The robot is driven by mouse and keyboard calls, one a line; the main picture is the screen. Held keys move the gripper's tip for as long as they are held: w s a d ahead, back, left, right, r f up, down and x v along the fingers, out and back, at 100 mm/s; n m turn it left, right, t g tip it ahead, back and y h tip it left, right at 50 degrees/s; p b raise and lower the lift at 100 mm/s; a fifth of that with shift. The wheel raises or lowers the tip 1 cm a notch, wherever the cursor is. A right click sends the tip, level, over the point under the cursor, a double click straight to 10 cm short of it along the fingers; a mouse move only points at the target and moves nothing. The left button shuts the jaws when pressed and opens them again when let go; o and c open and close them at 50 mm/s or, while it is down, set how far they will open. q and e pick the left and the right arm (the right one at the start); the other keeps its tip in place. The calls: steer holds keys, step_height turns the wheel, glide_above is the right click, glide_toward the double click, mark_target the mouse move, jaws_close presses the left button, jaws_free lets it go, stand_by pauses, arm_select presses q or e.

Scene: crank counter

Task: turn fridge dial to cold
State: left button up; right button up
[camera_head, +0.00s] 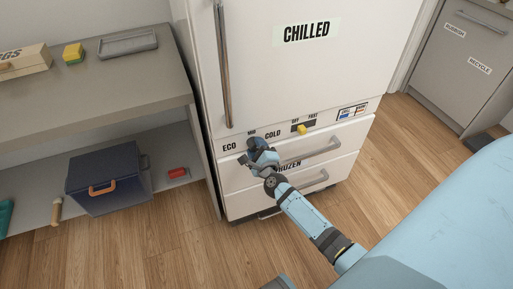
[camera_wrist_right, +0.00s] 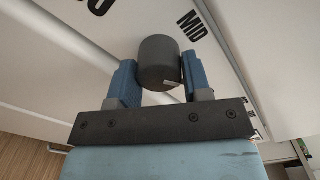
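The fridge (camera_head: 265,75) has a control strip with the labels ECO, MID and COLD around the dial. In the head view my right gripper (camera_head: 254,148) is at the dial and mostly covers it. In the right wrist view the dial (camera_wrist_right: 160,62) is a dark round knob between the two blue fingers of my right gripper (camera_wrist_right: 161,80). The fingers appear to touch it on both sides. A small pale mark shows on the knob's near edge. The MID label (camera_wrist_right: 190,24) lies to the right of the knob. My left gripper is not in view.
A yellow slider (camera_head: 301,129) sits right of the COLD label. Drawer handles (camera_head: 312,152) stick out below the strip, close to my right forearm. A grey counter (camera_head: 95,90) with a blue cooler (camera_head: 108,182) beneath stands on the left. The wooden floor in front is clear.

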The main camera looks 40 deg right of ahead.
steer(key=o, duration=0.3)
arm_select(q)
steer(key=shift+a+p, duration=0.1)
steer(key=shift+p, duration=0.45)
arm_select(e)
steer(key=v, duration=1.3)
steer(key=shift+s+a, duration=0.2)
steer(key=shift+s, duration=0.15)
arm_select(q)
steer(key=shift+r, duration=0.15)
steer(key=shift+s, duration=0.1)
arm_select(e)
steer(key=shift+s, duration=0.1)
